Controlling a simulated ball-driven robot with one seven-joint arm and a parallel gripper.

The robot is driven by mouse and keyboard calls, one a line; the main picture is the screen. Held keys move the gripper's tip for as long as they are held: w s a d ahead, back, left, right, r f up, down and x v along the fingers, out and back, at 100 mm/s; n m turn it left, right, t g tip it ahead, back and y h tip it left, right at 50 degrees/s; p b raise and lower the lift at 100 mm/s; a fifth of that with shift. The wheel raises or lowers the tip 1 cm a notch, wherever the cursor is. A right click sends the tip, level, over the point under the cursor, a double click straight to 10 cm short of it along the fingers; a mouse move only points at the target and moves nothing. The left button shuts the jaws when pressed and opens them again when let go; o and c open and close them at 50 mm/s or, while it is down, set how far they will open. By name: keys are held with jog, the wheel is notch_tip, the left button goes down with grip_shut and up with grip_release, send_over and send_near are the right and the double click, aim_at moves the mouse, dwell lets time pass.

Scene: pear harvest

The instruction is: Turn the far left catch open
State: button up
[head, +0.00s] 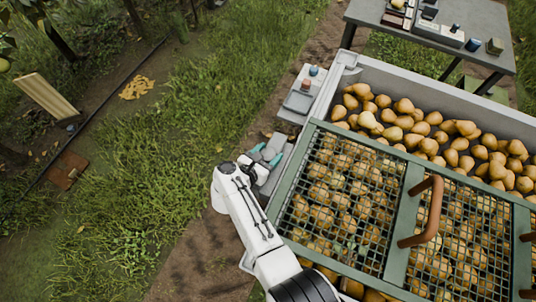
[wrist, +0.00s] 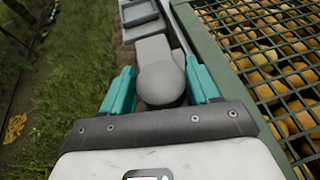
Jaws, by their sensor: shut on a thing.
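The far left catch is a grey piece with a rounded knob (wrist: 160,83) and a flat lever, on the outer left side of the pear bin (head: 345,62). In the wrist view my gripper (wrist: 162,90) has its teal fingers on either side of the knob, shut on it. In the head view my gripper (head: 266,155) is at the bin's left side, and the catch (head: 277,142) shows only in part. A green-framed mesh lid (head: 400,180) lies over the near part of the bin, beside the gripper.
A grey side tray (head: 298,103) with small items sits just beyond the catch. A brown handle (head: 428,212) stands up from the lid. Pears (head: 440,135) fill the bin. A grey table (head: 480,25) stands at the back right. Grass (head: 150,160) lies open to the left.

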jog(key=shift+d, duration=0.15)
jog(key=o, duration=1.4)
jog(key=shift+c, duration=0.2)
jog(key=p+v, duration=0.2)
jog(key=v, duration=0.8)
jog(key=shift+s+p, duration=0.3)
jog(key=shift+a, duration=0.25)
jog(key=shift+w+r, duration=0.1)
